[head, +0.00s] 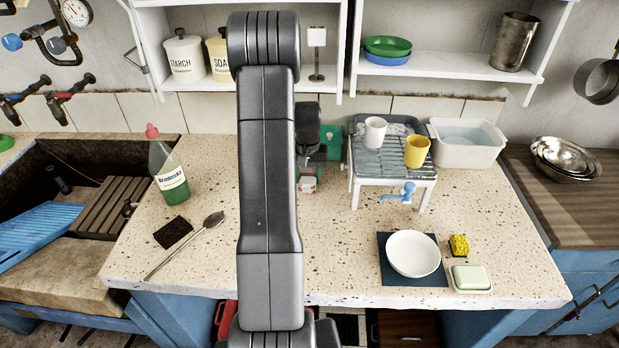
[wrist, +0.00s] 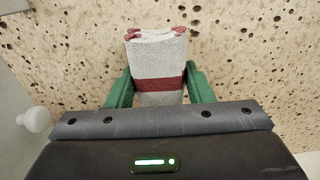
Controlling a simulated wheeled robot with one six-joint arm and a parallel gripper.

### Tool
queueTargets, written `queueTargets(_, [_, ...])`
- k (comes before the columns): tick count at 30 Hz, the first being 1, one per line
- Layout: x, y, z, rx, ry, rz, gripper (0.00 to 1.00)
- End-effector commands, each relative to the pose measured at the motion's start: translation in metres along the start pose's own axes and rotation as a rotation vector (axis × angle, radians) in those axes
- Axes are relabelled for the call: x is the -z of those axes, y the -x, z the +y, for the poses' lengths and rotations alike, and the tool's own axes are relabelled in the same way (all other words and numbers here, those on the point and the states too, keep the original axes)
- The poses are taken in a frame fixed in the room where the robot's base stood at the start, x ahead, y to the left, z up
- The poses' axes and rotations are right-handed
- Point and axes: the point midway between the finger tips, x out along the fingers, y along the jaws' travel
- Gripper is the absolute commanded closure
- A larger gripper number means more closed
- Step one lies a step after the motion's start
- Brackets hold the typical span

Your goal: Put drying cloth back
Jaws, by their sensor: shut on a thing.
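The drying cloth (wrist: 158,58) is a folded grey-white bundle with dark red stripes. In the wrist view it stands between the green fingers of my gripper (wrist: 160,90), which is shut on it. Speckled stone counter shows behind it. In the head view a small part of the cloth (head: 307,185) shows just right of my arm, over the counter left of the drying rack. My gripper is mostly hidden there by my arm. I cannot tell whether the cloth touches the counter.
A wire rack (head: 385,155) holds a white mug (head: 375,132) and a yellow mug (head: 417,151). A white basin (head: 466,145) is beside it. A white bowl (head: 413,253) sits on a dark mat at front right. A bottle (head: 170,170) and spoon (head: 190,243) are at left. The front middle counter is clear.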

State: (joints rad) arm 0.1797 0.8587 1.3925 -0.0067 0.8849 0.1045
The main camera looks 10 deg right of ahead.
Motion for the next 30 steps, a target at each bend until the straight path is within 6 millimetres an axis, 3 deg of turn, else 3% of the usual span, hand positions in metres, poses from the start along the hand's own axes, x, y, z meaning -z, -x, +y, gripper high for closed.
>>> queueTargets(3, [-0.001, -0.011, 0.0, 0.0, 0.0, -0.001, 0.71])
queueTargets(13, [0.0, -0.015, 0.0, 0.0, 0.0, 0.0, 0.71])
queueTargets(14, [0.0, -0.015, 0.0, 0.0, 0.0, 0.001, 0.51])
queueTargets(17, [0.0, -0.014, 0.0, 0.0, 0.0, 0.001, 0.32])
queueTargets(26, [0.0, -0.013, 0.0, 0.0, 0.0, 0.001, 0.31])
queueTargets(30, [0.001, -0.003, 0.0, 0.0, 0.0, 0.004, 0.31])
